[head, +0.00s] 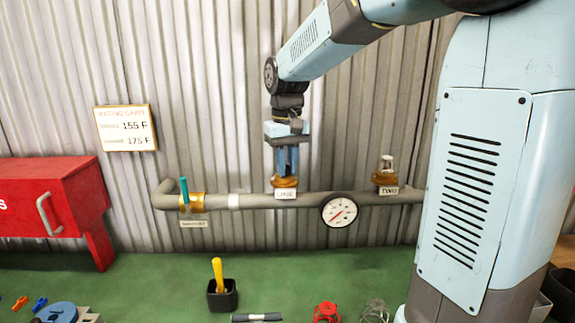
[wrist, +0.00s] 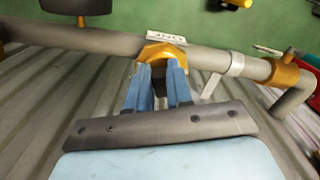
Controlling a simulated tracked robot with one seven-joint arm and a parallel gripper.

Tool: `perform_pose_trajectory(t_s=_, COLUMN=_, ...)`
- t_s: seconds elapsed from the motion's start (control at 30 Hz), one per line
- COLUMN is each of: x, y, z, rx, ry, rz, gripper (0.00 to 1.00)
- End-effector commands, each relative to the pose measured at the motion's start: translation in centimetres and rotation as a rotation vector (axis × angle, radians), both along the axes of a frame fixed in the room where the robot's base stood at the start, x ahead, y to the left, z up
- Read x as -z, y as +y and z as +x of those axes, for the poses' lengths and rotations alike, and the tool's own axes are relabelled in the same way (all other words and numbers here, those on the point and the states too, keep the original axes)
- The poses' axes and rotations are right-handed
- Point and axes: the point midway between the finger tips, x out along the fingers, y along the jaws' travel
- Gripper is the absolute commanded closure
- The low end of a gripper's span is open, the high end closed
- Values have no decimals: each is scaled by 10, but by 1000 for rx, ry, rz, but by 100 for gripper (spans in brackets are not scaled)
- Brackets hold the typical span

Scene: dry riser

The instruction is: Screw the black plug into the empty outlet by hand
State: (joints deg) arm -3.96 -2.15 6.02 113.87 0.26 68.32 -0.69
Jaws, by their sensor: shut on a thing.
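My gripper (head: 287,172) points straight down over the brass outlet labelled ONE (head: 285,183) on the grey pipe. Its blue fingers are shut, with the tips right at the top of the outlet. In the wrist view the fingers (wrist: 158,72) also meet the brass outlet (wrist: 163,52).
The pipe (head: 255,201) runs along a corrugated wall, with a teal-handled brass valve (head: 191,201) left and a round gauge (head: 339,211) right. A black holder (head: 222,296) with a yellow handle, a red part (head: 327,312) and a dark bar (head: 257,317) are on the green surface. A red cabinet (head: 50,200) stands left.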

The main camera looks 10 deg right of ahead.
Motion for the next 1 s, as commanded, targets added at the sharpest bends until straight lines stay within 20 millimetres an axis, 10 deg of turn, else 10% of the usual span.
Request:
perform_pose_trajectory(t_s=0.6, x=-2, y=4, z=1, rx=295, ry=-7, rz=1, gripper=100)
perform_pose_trajectory(t_s=0.63, x=-2, y=4, z=1, rx=295, ry=-7, rz=1, gripper=78)
perform_pose_trajectory(t_s=1.0, x=-1, y=4, z=0, rx=293, ry=-3, rz=0, gripper=43)
